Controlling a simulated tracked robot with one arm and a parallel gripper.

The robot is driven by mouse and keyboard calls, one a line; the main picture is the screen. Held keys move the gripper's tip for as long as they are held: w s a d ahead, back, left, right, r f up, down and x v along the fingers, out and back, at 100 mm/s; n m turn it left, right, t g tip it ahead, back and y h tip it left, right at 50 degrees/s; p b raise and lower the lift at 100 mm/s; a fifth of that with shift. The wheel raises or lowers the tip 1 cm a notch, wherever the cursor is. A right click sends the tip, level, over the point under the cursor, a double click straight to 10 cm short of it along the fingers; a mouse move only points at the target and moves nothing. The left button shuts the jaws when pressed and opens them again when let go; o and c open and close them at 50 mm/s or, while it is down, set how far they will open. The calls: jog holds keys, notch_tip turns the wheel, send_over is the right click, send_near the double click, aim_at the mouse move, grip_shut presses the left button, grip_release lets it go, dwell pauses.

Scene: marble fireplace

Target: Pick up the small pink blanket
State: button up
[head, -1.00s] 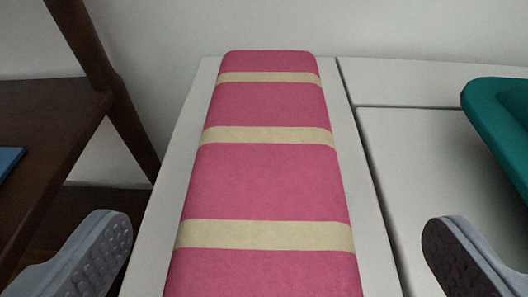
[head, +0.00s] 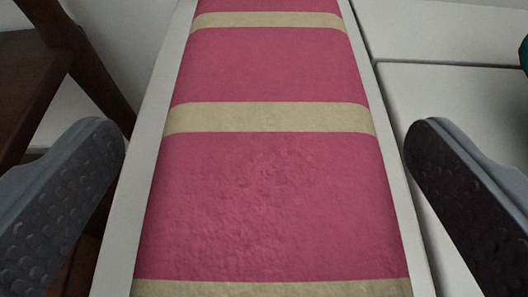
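The pink blanket (head: 265,200) with cream stripes lies flat along a narrow white surface (head: 125,245), probably a sofa arm. It runs up the middle of the head view, and its far and near ends are cut off by the frame. My gripper (head: 264,145) is open, with one finger at the left and one at the right of the blanket. The fingers appear wider apart than the blanket and do not visibly touch it. Nothing is between them but the view of the blanket; how far above it they are is hard to tell.
A dark wooden piece of furniture (head: 90,80) stands close on the left. White cushion-like panels (head: 450,100) lie to the right of the white surface. A teal object (head: 523,55) just shows at the right edge.

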jog(key=c, duration=0.8)
jog(key=shift+r, duration=0.1)
